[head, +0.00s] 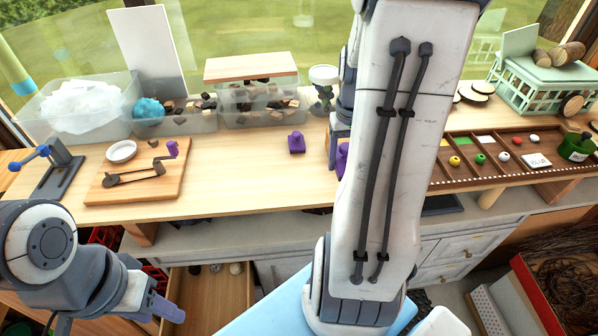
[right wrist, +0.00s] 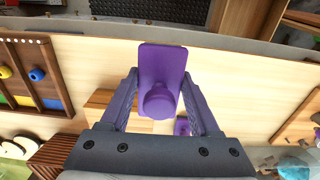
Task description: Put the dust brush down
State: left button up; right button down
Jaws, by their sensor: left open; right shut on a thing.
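The dust brush appears to be the purple piece (right wrist: 162,66) in the right wrist view, a flat plate with a round knob. My right gripper (right wrist: 160,92) is shut on it, one purple finger on each side. The pale wooden table top shows behind it; I cannot tell whether it touches the table. In the head view my right forearm hides most of this gripper, with only a bit of purple showing beside the arm. My left gripper (head: 168,308) is open and empty at the lower left, in front of the table.
A purple knobbed block (head: 297,144) stands on the table, left of my right arm. Clear bins (head: 178,122) line the back. A wooden board (head: 108,190) with a dark tool lies left; a compartment tray (head: 440,172) lies right. Table between board and block is clear.

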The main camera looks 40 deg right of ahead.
jog(key=p, duration=0.3)
send_over(306, 183)
notch_tip(306, 183, down, 6)
jog(key=shift+s+f, duration=0.1)
jog(key=shift+f, duration=0.1)
notch_tip(306, 183, down, 4)
jog(key=shift+a+r+p, duration=0.1)
jog(key=shift+r+p, duration=0.1)
jog(key=shift+p, duration=0.5)
jog(key=shift+f, duration=0.2)
jog(key=shift+f, duration=0.35)
jog(key=shift+c, duration=0.6)
grip_release()
jog(key=shift+r, duration=0.1)
